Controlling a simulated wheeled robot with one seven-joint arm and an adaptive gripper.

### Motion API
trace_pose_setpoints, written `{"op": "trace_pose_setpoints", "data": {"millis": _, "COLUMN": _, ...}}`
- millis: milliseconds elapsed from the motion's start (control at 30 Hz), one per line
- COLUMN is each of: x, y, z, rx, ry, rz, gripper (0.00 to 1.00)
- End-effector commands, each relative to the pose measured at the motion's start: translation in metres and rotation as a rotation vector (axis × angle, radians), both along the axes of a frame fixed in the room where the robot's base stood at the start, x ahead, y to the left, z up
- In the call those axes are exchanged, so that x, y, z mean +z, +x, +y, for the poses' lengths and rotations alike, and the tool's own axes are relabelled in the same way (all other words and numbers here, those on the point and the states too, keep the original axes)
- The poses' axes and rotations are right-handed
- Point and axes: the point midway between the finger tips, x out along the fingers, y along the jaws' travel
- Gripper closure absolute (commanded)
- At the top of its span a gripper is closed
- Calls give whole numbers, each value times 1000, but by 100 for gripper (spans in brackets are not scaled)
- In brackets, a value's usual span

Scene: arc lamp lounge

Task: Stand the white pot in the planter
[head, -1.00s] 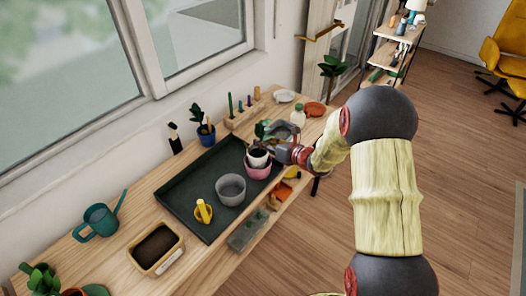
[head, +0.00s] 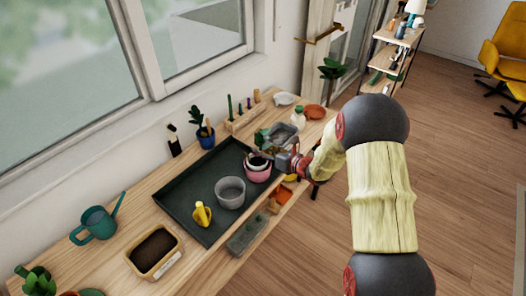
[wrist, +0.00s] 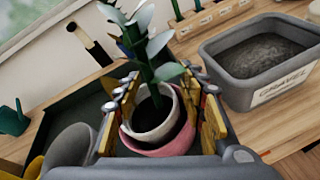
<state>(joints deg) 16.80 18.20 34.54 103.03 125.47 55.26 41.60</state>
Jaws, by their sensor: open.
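The white pot (wrist: 152,118), with a leafy plant (wrist: 150,55) in it, stands inside the pink planter (wrist: 165,148). In the head view the white pot (head: 258,161) shows as a pale rim inside the pink planter (head: 257,175), which is on the dark tray. It looks close to upright, and its base is hidden in the planter. My gripper (wrist: 165,105) is open, with one finger on each side of the white pot. Whether the fingers touch its wall is hard to tell. In the head view my gripper (head: 280,161) reaches in from the right.
The dark tray (head: 185,205) also holds a grey pot (head: 230,193) and a yellow object (head: 202,214). A gravel tub (wrist: 262,75) stands close to the right of my gripper. A blue-potted cactus (head: 205,138) is behind the tray; a soil tub (head: 154,250) is at front left.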

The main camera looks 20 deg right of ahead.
Motion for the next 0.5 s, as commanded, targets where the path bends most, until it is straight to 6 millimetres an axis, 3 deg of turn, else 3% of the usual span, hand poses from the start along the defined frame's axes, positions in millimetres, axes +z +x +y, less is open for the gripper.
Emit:
{"op": "trace_pose_setpoints", "data": {"millis": 367, "x": 5, "y": 0, "z": 0, "rx": 0, "ry": 0, "rz": 0, "gripper": 57}}
{"op": "trace_pose_setpoints", "data": {"millis": 500, "x": 12, "y": -16, "z": -10, "rx": -2, "ry": -1, "rz": -1, "gripper": 57}}
